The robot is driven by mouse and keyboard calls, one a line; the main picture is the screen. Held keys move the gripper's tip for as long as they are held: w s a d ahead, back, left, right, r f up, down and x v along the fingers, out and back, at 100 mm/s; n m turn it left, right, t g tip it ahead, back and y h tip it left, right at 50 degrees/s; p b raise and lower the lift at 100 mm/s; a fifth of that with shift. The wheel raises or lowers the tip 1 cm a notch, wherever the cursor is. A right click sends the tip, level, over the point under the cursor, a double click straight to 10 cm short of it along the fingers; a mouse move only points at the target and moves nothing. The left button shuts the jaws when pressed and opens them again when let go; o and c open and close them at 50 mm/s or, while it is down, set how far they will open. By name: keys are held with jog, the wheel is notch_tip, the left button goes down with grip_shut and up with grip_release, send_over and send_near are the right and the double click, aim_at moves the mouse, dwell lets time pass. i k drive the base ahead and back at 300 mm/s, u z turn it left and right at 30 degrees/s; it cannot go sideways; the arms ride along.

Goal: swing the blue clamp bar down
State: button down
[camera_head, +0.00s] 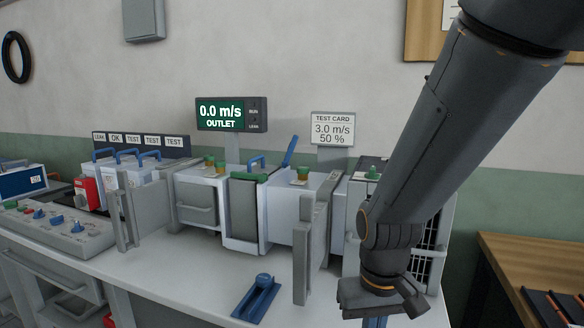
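A blue bar (290,151) stands raised and tilted to the right behind the middle of the row of grey boxes; it looks like the clamp bar. Its lower end is hidden behind the boxes. My gripper (376,308) is at the bottom right, in front of the right-hand box and well apart from the blue bar. Its fingers are mostly cut off or hidden, so I cannot tell how they stand. A bit of blue shows just below it at the picture's edge. The middle box (243,212) has a green top edge and a blue handle (257,161).
A blue lever on a plate (257,297) lies on the bench front. Upright grey plates (303,250) stand before the boxes. A display (231,114) reads 0.0 m/s OUTLET; a test card (332,129) reads 3.0 m/s, 50 %. A control panel (55,230) is at left.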

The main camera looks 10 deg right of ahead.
aim_at(291, 147)
jog(key=k, duration=0.5)
jog(key=u, duration=1.7)
jog(key=i, duration=0.9)
jog(key=z, duration=2.1)
